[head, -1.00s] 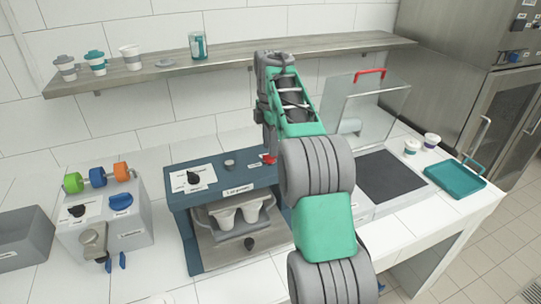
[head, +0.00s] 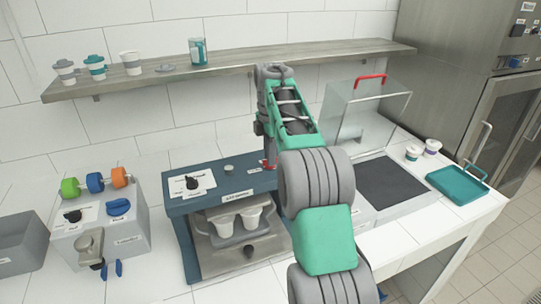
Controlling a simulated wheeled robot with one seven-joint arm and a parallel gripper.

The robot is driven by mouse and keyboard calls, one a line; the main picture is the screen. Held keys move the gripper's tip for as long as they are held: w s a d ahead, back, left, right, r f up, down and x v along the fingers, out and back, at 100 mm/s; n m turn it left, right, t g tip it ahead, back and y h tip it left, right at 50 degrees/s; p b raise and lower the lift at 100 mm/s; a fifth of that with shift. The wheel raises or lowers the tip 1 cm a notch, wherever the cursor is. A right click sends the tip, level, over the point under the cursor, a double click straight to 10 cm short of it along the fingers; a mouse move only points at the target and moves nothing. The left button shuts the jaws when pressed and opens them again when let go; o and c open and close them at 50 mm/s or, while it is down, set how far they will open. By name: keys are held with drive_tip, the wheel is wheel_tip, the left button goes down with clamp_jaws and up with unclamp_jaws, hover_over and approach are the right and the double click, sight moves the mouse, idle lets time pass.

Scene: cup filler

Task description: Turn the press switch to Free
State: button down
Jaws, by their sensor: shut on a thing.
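The blue press machine (head: 178,207) stands on the counter left of my arm. A small red switch (head: 267,166) sits at the right end of its top, partly hidden by my arm. My gripper (head: 268,156) reaches down at this switch and is shut on it; the fingers are mostly hidden behind my arm links. The red part now looks more upright in the picture. The labels near it are too small to read, so I cannot tell which position it points at.
A black knob (head: 192,183) and a round grey button (head: 229,168) are also on the press top. Two cups (head: 250,217) stand in its front. A clear hinged cover (head: 365,110) stands right of my arm. A shelf (head: 240,72) runs above.

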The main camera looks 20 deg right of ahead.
drive_tip(key=shift+m, duration=0.4)
drive_tip(key=m, duration=0.3)
drive_tip(key=shift+m, duration=0.3)
drive_tip(key=m+p, duration=0.3)
drive_tip(key=m, duration=0.1)
drive_tip(key=shift+r, duration=0.2)
drive_tip(key=m+p, duration=0.1)
drive_tip(key=m, duration=0.4)
drive_tip(key=shift+f+p, duration=0.15)
drive_tip(key=shift+p, duration=0.25)
drive_tip(key=shift+f+m, duration=0.1)
drive_tip(key=shift+m, duration=2.2)
drive_tip(key=c, duration=1.5)
unclamp_jaws()
